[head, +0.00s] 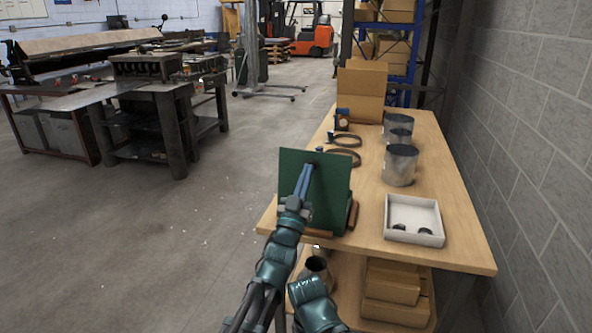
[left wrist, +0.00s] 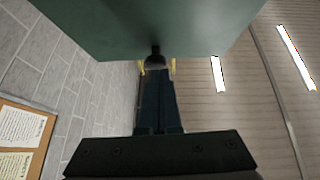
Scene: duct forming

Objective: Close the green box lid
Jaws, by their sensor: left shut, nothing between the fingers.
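The green box lid (head: 332,195) stands raised, its flat face toward me, near the front left corner of the wooden table. It fills the top of the left wrist view (left wrist: 150,25), with a small dark knob (left wrist: 155,50) at its edge. My left gripper (head: 309,168) is in front of the lid, its fingers shut and empty, pointing up along it. In the left wrist view the fingertips (left wrist: 155,73) are close to the knob; I cannot tell whether they touch. The box body is mostly hidden behind the lid and my arm. My right gripper is out of view.
On the table (head: 466,245), a white tray (head: 415,234) with small dark parts stands right of the lid. Metal ducts (head: 400,165), dark rings (head: 342,158) and a cardboard box (head: 361,92) stand farther back. A block wall (head: 540,120) bounds the right; open floor lies left.

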